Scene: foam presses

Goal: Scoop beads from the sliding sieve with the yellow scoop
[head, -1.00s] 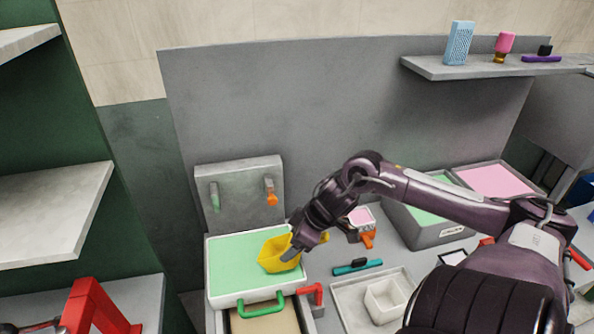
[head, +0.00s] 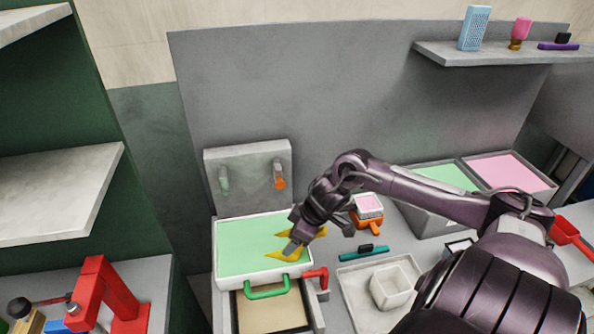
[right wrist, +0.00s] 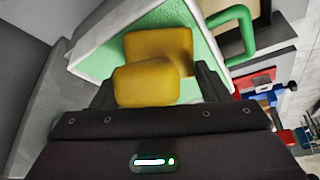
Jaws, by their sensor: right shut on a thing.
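The sliding sieve (head: 262,276) is a white-rimmed tray filled with a level of green beads (head: 245,243), with a green handle (head: 268,289) at its front. My right gripper (head: 291,247) is over the sieve's right part, shut on the yellow scoop (head: 283,255). The scoop's lower part is hidden in or behind the green beads, and my fingers cover its middle. In the right wrist view the scoop (right wrist: 155,68) sits between the two fingers (right wrist: 158,88) above the green surface. My left gripper is not in view.
A red handle (head: 317,277) sticks up at the sieve's right corner. Bins of green and pink beads (head: 505,172) stand behind.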

